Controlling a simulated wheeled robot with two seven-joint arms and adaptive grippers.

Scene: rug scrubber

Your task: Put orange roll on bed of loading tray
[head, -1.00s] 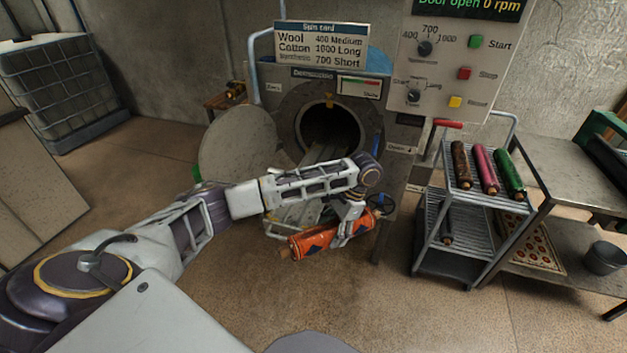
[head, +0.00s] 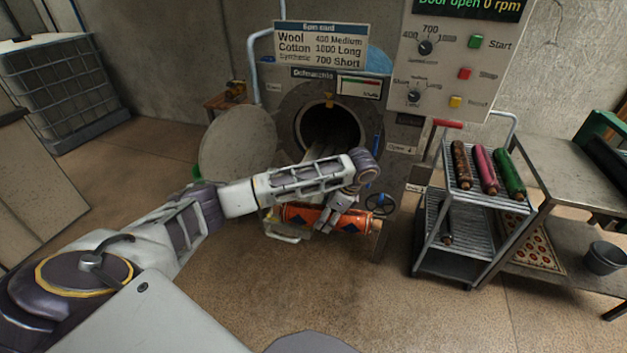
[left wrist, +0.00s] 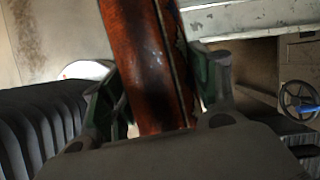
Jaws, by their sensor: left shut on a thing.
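The orange roll (head: 348,220) is a rolled rug with dark blue diamonds. My left gripper (head: 328,222) is shut on it near its middle and holds it roughly level, in front of the machine. In the left wrist view the roll (left wrist: 150,60) runs between the two green-padded fingers (left wrist: 155,95). The loading tray (head: 288,233) extends from the machine's round opening and is largely hidden behind my arm and the roll. I cannot tell whether the roll touches the tray bed. My right gripper is not in view.
The machine's round door (head: 238,147) stands open at left. A wire rack cart (head: 470,215) at right holds brown, pink and green rolls. The floor in front is clear.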

